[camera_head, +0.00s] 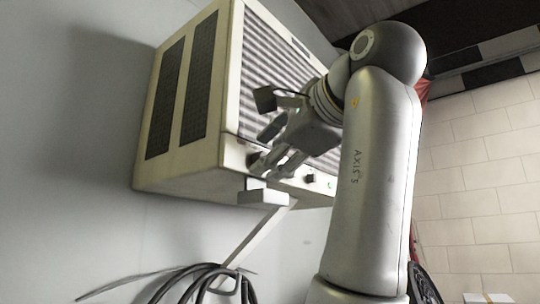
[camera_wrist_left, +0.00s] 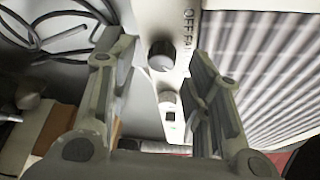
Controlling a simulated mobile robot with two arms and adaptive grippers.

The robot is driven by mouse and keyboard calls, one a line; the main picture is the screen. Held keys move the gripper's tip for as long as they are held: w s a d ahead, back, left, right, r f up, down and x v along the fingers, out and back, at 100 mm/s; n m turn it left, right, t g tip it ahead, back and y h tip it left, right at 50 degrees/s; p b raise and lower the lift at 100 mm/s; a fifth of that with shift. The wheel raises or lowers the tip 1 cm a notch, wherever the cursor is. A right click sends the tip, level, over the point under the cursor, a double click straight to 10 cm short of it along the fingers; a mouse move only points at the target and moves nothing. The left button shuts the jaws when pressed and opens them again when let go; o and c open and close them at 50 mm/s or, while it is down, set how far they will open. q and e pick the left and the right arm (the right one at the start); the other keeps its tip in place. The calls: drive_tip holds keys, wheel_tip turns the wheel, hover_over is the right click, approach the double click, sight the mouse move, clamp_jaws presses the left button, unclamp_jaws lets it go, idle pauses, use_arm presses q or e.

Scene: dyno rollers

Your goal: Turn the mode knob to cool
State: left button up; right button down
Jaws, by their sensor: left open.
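The air conditioner's control panel (camera_head: 295,172) runs along the lower front of the beige box. The nearest dark knob (camera_wrist_left: 162,56) stands between my left gripper's fingers in the left wrist view, beside printed "OFF" and "FAN" lettering (camera_wrist_left: 188,30). This looks like the mode knob; its pointer and the word for cool cannot be read. My left gripper (camera_head: 262,154) is open at the panel, its fingers on either side of this knob with gaps showing in the wrist view (camera_wrist_left: 158,58). A second knob (camera_head: 309,179) sits farther along the panel. My right gripper is not in view.
The beige air conditioner (camera_head: 228,90) is fixed by the grey wall, with a bracket (camera_head: 250,237) beneath it. Black cables (camera_head: 205,280) hang below. A green light (camera_wrist_left: 174,127) shows on the panel. A white brick wall (camera_head: 480,170) lies to the right.

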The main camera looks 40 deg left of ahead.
use_arm(q)
drive_tip(key=v, duration=0.6)
drive_tip(key=shift+d, duration=0.2)
drive_tip(key=shift+a, duration=0.1)
